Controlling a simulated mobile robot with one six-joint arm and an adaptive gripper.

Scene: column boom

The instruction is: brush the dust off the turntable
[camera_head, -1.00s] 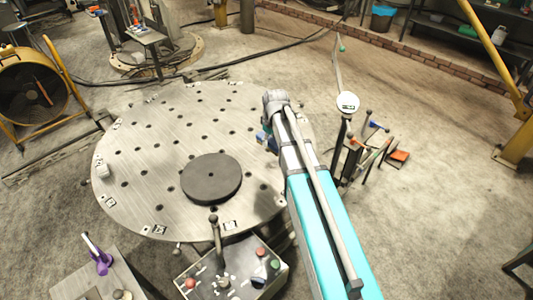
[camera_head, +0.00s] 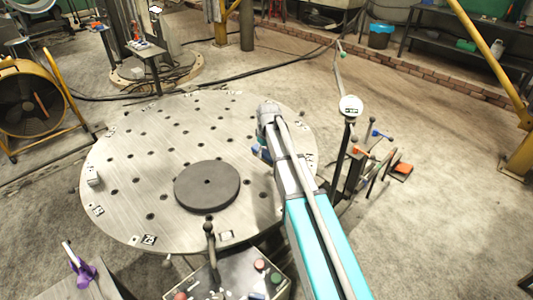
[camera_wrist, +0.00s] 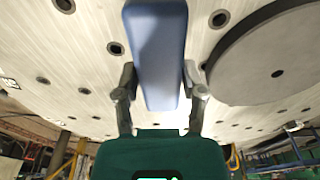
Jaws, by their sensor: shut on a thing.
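The turntable (camera_head: 125,170) is a large round pale metal plate with many dark holes. A dark grey disc (camera_head: 207,187) lies on it near the middle. My gripper (camera_wrist: 160,97) is shut on a blue block-like thing, probably the brush (camera_wrist: 155,50); its far end runs out of the wrist view. In the head view a bit of blue (camera_head: 261,153) shows beside my arm, over the right part of the turntable. My arm hides most of the gripper there. I cannot tell whether the blue thing touches the plate. No dust stands out clearly.
A control box (camera_head: 235,280) with a lever stands at the turntable's front edge. A round white gauge (camera_head: 350,106) on a post and a tool rack (camera_head: 360,160) stand to the right. A yellow fan (camera_head: 30,105) is at left. Floor at far right is open.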

